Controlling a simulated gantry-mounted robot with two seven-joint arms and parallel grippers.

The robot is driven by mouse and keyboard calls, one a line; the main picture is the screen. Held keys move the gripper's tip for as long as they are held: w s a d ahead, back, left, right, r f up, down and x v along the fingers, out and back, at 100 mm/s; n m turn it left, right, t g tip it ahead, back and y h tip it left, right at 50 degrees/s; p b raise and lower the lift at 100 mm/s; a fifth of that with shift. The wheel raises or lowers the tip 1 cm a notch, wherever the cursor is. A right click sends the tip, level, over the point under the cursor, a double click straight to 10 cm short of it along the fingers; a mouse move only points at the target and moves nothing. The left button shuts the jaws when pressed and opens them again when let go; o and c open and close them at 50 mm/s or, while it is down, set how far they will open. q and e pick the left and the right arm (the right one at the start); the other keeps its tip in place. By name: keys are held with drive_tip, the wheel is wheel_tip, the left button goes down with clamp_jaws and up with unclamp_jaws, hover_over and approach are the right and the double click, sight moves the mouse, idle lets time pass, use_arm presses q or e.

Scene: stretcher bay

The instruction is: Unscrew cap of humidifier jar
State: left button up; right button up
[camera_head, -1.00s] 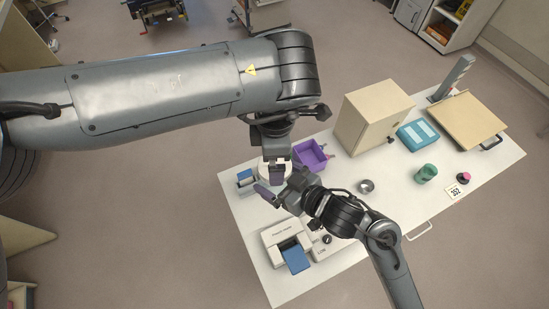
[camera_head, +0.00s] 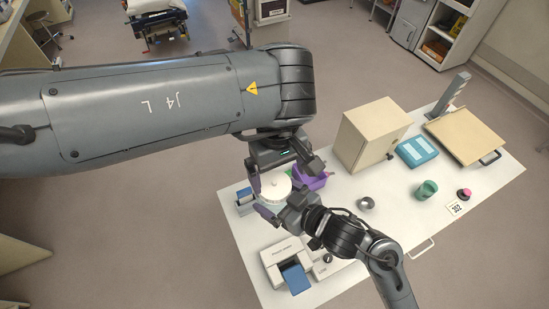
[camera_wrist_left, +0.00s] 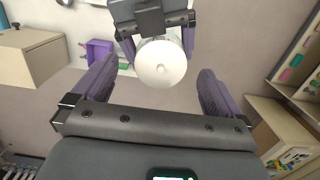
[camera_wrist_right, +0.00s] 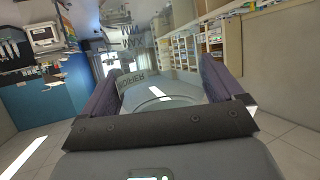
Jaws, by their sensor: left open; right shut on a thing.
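The humidifier jar has a round white cap (camera_head: 274,184), which shows from above in the left wrist view (camera_wrist_left: 161,63). My right gripper (camera_head: 277,207) is shut around the jar's body below the cap. Its fingers show on both sides of the jar in the left wrist view. In the right wrist view the clear, lettered jar body (camera_wrist_right: 160,88) fills the space between the fingers. My left gripper (camera_head: 284,178) is open above the cap, with its fingers (camera_wrist_left: 155,80) spread wide and apart from it. The cap's thread is hidden.
A purple bin (camera_head: 310,181) stands just behind the jar. A white device with a blue part (camera_head: 295,277) is in front. A beige cabinet (camera_head: 371,137), metal ring (camera_head: 365,203), green cup (camera_head: 427,189) and teal box (camera_head: 417,152) stand to the right. The table's front right is mostly clear.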

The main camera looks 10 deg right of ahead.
sight(274, 184)
use_arm(q)
drive_tip(key=shift+w+a+r+t, duration=0.45)
drive_tip(key=shift+w+r, duration=0.15)
drive_tip(key=shift+r, duration=0.15)
drive_tip(key=shift+f, duration=3.55)
drive_tip(key=c, duration=1)
drive_tip(key=n, duration=1.3)
drive_tip(key=shift+r, duration=0.2)
